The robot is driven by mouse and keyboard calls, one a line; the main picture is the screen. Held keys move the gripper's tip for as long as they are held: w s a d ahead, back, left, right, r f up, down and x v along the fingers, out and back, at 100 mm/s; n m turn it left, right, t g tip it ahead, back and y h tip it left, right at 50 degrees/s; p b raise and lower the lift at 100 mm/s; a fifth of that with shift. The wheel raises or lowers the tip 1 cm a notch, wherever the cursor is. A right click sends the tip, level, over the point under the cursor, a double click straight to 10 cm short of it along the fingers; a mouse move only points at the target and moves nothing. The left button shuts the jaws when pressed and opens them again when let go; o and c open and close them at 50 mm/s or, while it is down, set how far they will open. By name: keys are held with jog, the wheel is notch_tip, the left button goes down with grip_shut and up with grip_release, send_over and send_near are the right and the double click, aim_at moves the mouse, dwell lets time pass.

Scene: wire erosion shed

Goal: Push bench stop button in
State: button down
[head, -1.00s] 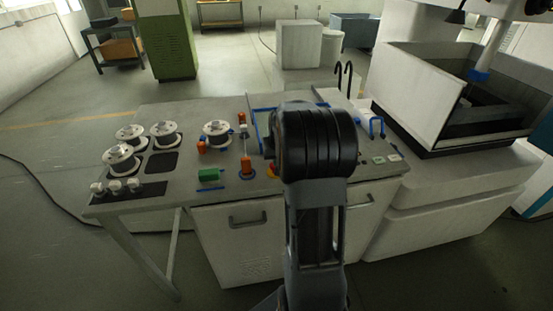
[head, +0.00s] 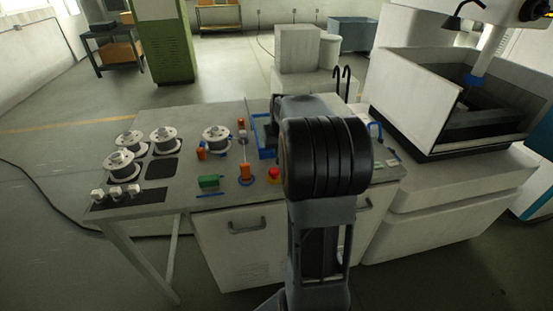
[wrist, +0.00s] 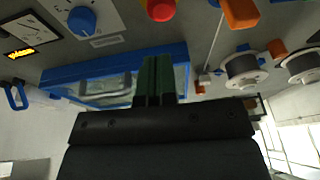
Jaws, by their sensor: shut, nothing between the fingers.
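The red stop button (head: 273,173) stands at the front edge of the bench (head: 220,205), just left of my arm in the head view. In the wrist view the red button (wrist: 161,10) is at the top edge, partly cut off. My gripper (wrist: 153,62) shows in the wrist view with its two dark green fingers together and nothing between them. The fingers appear over the blue-rimmed tray (wrist: 70,75), apart from the button in the picture. In the head view my arm hides the fingers.
The machine tank (head: 410,95) rises at right.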

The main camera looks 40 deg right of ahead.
jog(key=shift+v, duration=2.85)
jog(key=s+a+f+n, duration=0.2)
jog(key=s+a, duration=0.5)
jog(key=a, duration=0.4)
jog(key=s+a+f+n+t+y, duration=0.1)
jog(key=s+a+f+n, duration=0.1)
jog(key=s+a, duration=0.5)
jog(key=a+n, duration=0.1)
jog(key=a, duration=0.3)
jog(key=shift+s+a+f, duration=0.25)
jog(key=shift+s+a, duration=0.1)
jog(key=shift+d, duration=0.15)
